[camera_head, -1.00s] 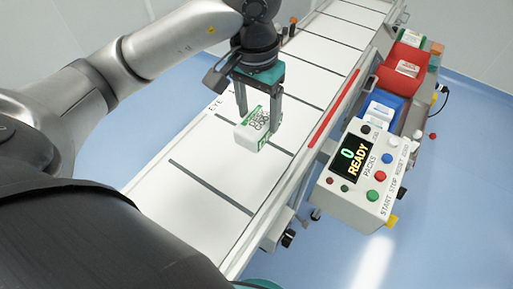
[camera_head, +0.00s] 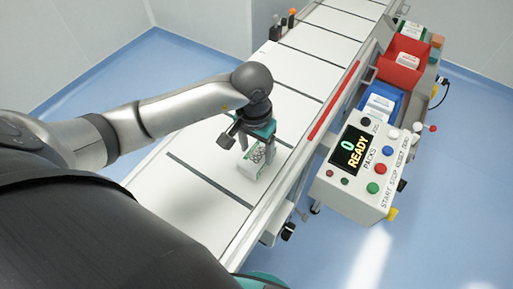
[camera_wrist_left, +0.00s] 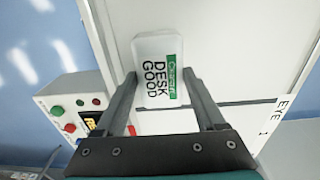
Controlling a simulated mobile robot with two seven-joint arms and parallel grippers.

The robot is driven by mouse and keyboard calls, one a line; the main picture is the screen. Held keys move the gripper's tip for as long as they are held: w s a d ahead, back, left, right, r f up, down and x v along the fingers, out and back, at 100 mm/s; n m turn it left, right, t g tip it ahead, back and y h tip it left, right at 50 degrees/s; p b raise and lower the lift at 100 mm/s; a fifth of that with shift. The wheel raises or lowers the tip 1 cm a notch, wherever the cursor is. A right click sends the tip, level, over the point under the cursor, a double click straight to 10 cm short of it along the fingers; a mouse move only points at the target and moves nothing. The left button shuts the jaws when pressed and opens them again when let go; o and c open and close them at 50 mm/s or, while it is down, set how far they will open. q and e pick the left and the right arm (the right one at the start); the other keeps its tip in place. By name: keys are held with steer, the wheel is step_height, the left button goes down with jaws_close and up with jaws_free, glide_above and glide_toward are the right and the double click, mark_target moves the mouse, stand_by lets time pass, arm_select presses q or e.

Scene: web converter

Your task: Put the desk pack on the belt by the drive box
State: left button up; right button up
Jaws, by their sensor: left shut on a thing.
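The desk pack is a small white box with a green band, and its "DESK GOOD" lettering shows in the left wrist view (camera_wrist_left: 158,70). In the head view the pack (camera_head: 251,168) is upright at the white belt (camera_head: 190,206), near the belt's right rail. My left gripper (camera_head: 256,152) is shut on it from above, with one finger on each side. I cannot tell whether the pack's underside touches the belt. No drive box can be clearly made out. My right gripper is not in view.
A control box (camera_head: 356,166) reading "0 READY" stands right of the belt. Beyond it are a blue bin (camera_head: 391,99) and a red bin (camera_head: 393,73) with packs. A raised rail with a red strip (camera_head: 333,101) edges the belt. The belt around the pack is clear.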

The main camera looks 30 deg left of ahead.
mark_target(255, 154)
arm_select(q)
steer(key=o, duration=1)
steer(key=shift+f, duration=0.15)
steer(key=o, duration=0.5)
steer(key=r, duration=1.2)
steer(key=shift+s+a+r, duration=0.15)
steer(key=shift+s+r, duration=0.05)
